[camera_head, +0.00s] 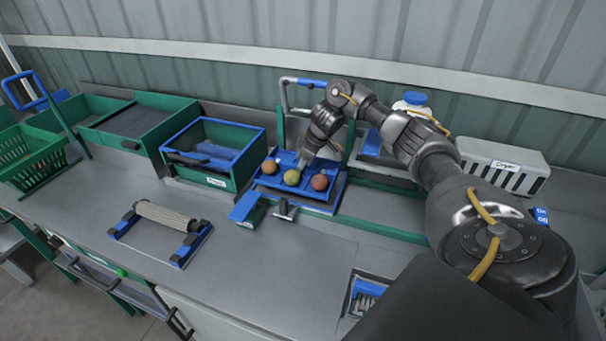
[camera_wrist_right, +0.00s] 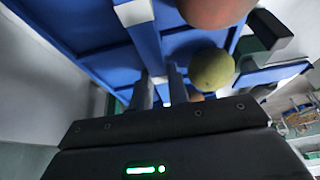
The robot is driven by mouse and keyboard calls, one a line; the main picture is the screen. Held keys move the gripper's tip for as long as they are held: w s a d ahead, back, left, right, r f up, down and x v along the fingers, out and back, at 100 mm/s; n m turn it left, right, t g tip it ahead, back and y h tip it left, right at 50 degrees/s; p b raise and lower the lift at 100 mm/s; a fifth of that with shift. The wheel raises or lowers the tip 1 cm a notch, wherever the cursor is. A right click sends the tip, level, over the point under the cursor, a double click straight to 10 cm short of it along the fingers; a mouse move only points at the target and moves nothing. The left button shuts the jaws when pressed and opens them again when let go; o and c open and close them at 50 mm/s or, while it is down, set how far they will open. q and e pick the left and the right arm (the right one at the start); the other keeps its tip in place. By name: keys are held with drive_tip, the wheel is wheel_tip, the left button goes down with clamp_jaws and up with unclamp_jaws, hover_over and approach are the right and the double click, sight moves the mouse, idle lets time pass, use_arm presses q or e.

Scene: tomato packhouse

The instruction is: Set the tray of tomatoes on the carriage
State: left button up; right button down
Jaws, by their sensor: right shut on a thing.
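The blue tray (camera_head: 272,181) holds three tomatoes in a row along its near side: an orange one (camera_head: 269,167), a yellow-green one (camera_head: 291,177) and a red one (camera_head: 320,182). My right gripper (camera_head: 304,161) reaches down behind the tomatoes and is shut on the tray. In the right wrist view its fingers (camera_wrist_right: 158,88) close on a blue strip of the tray, beside the greenish tomato (camera_wrist_right: 212,69). The tray is over a blue-edged base (camera_head: 308,208), which looks like the carriage. I cannot tell whether they touch. My left gripper is out of view.
A green and blue bin (camera_head: 212,178) stands left of the tray. A frame with a blue-gripped handle (camera_head: 303,81) rises behind it. A small blue-topped block (camera_head: 247,205) and a dark T-shaped handle (camera_head: 285,209) are in front. A roller (camera_head: 165,218) lies front left. A white dryer (camera_head: 503,164) stands right.

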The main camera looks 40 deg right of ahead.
sight(303, 172)
drive_tip(key=shift+d+f+p, duration=0.15)
drive_tip(key=shift+f+p, duration=0.2)
drive_tip(key=shift+f, duration=0.45)
drive_tip(key=shift+d+f+p, duration=0.1)
drive_tip(key=shift+f+p, duration=0.2)
drive_tip(key=shift+f, duration=0.8)
drive_tip(key=shift+f, duration=0.1)
drive_tip(key=c, duration=1.3)
unclamp_jaws()
drive_tip(key=shift+c, duration=0.2)
drive_tip(key=b+v, duration=0.1)
drive_tip(key=v, duration=0.4)
drive_tip(key=p+v, duration=0.1)
drive_tip(key=v, duration=0.6)
